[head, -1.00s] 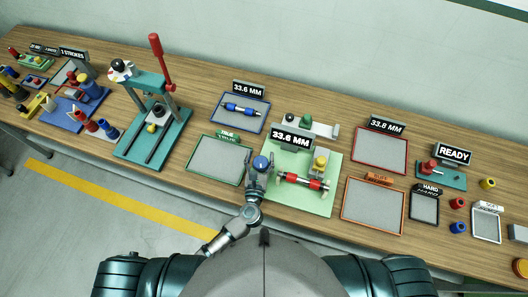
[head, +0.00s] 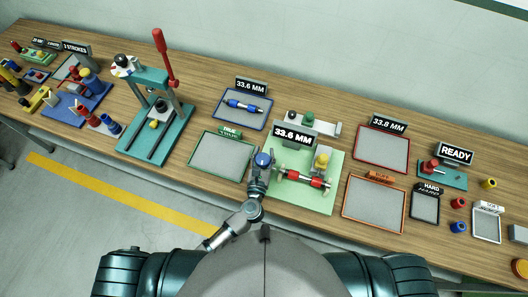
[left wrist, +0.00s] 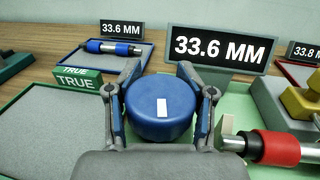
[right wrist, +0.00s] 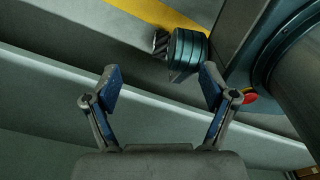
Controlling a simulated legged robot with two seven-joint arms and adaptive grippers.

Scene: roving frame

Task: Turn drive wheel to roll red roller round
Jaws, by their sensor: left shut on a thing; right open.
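The red roller (head: 305,179) lies across the pale green plate (head: 308,205) on the bench, with grey shaft ends; its end also shows in the left wrist view (left wrist: 274,148). The blue drive wheel (head: 263,159) stands at the plate's left edge. In the left wrist view the wheel (left wrist: 160,108) is a round blue knob with a white mark on top. My left gripper (head: 259,172) is shut on the wheel, one finger on each side. A sign behind the roller (head: 294,135) reads 33.6 MM. My right gripper (right wrist: 160,85) is open and empty, away from the bench items.
A yellow-topped block (head: 322,160) stands behind the roller. An empty TRUE tray (head: 222,155) is left of the wheel and an orange-edged tray (head: 374,205) right of the plate. A blue roller (head: 242,106) lies in a blue-edged tray. A press (head: 158,110) stands farther left.

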